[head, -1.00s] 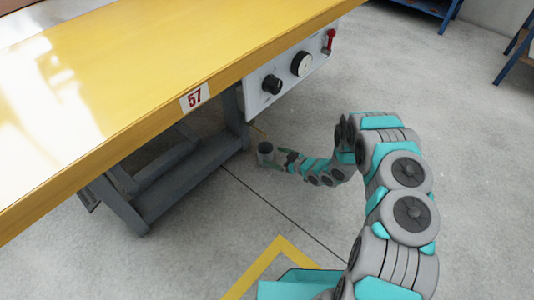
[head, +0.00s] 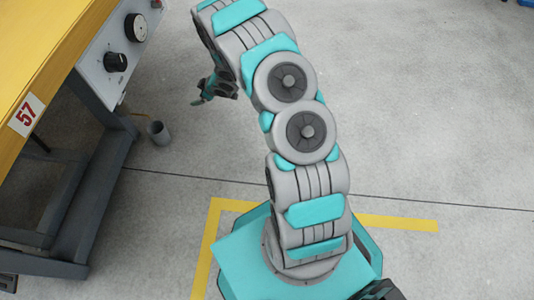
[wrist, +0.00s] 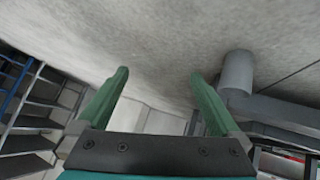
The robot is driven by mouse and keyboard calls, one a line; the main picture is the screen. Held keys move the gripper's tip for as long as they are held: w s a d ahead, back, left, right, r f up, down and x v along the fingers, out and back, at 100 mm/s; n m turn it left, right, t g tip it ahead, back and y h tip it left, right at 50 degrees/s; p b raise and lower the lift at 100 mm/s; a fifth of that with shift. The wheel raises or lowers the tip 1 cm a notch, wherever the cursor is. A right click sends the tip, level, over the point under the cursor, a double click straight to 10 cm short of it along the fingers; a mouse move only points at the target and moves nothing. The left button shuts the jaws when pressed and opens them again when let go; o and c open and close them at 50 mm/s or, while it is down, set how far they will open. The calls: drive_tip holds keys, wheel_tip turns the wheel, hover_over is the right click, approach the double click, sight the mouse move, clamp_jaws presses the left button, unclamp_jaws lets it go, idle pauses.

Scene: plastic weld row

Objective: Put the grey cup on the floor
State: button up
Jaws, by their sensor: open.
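The grey cup (head: 158,132) stands upright on the concrete floor, just right of the workbench's leg frame, with its open top showing. It also shows in the wrist view (wrist: 237,70), where the floor is at the top, just outside the right finger. My gripper (wrist: 160,73) is open, with nothing between its two green fingers. In the head view my gripper (head: 202,97) is small and partly hidden by my arm. It is apart from the cup, up and to the right of it in the picture.
Yellow tape (head: 390,222) marks the floor near my base. The floor (head: 430,120) at right is clear. Shelving (wrist: 40,105) shows in the wrist view.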

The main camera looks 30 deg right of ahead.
drive_tip(key=s+d+r+m+g+h, duration=0.1)
drive_tip(key=s+d+r+m+h, duration=0.3)
drive_tip(key=d+r, duration=0.65)
drive_tip(key=s+d+r+m+g+h, duration=0.2)
drive_tip(key=s+r+h, duration=0.1)
drive_tip(key=s+r, duration=0.75)
drive_tip(key=s+a+r+m+g+y, duration=0.1)
drive_tip(key=s+a+r+g, duration=0.1)
drive_tip(key=s, duration=1)
drive_tip(key=s+a+r+m+g+y, duration=0.1)
drive_tip(key=s+a+r, duration=0.4)
drive_tip(key=s, duration=0.7)
drive_tip(key=s+a+r+m+g+y, duration=0.1)
drive_tip(key=s+a+r+g, duration=0.3)
drive_tip(key=s, duration=0.9)
drive_tip(key=shift+a+r, duration=0.2)
drive_tip(key=shift+a, duration=1)
drive_tip(key=shift+s, duration=0.1)
